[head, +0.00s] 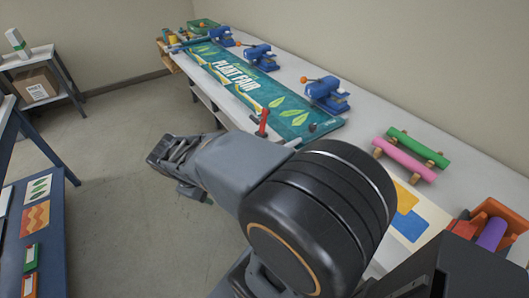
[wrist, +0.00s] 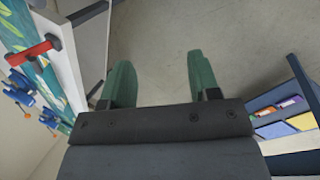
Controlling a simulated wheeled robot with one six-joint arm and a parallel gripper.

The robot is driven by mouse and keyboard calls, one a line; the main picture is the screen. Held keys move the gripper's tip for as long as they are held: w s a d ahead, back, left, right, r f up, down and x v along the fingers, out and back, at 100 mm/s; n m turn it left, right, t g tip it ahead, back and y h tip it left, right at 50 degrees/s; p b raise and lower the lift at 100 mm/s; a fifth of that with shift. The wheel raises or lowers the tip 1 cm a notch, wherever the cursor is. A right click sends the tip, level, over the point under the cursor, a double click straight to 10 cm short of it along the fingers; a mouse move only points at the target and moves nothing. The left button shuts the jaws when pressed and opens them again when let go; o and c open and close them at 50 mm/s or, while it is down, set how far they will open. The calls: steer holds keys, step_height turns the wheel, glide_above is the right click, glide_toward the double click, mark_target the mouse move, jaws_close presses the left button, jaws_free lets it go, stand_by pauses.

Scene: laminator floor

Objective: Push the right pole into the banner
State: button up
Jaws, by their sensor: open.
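The banner (head: 235,80) is green, lettered "PLANT FAIR", and lies flat along the bench. Its edge shows at the left of the wrist view (wrist: 15,25). A red piece with dark ends (head: 262,122) stands by the banner's near right end; it also shows in the wrist view (wrist: 32,52). My gripper (wrist: 160,75) is open and empty, with green fingers over the floor, apart from the bench.
Several blue clamp-like devices (head: 327,94) stand along the banner's far side. Green (head: 418,148) and pink (head: 404,159) rolls lie on the bench at right, near an orange bin (head: 500,215). A blue rack (head: 42,240) stands at left. The floor (head: 120,130) between is clear.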

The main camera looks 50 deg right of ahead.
steer(key=w+d+f+n+g+h+b, duration=0.25)
steer(key=d+f+n+h, duration=0.4)
steer(key=d, duration=0.45)
steer(key=w+d+f+n+g+h+b, duration=0.25)
steer(key=d+f+n+h, duration=0.4)
steer(key=d, duration=0.35)
steer(key=shift+x, duration=6.9)
steer(key=shift+s, duration=0.15)
jaws_close()
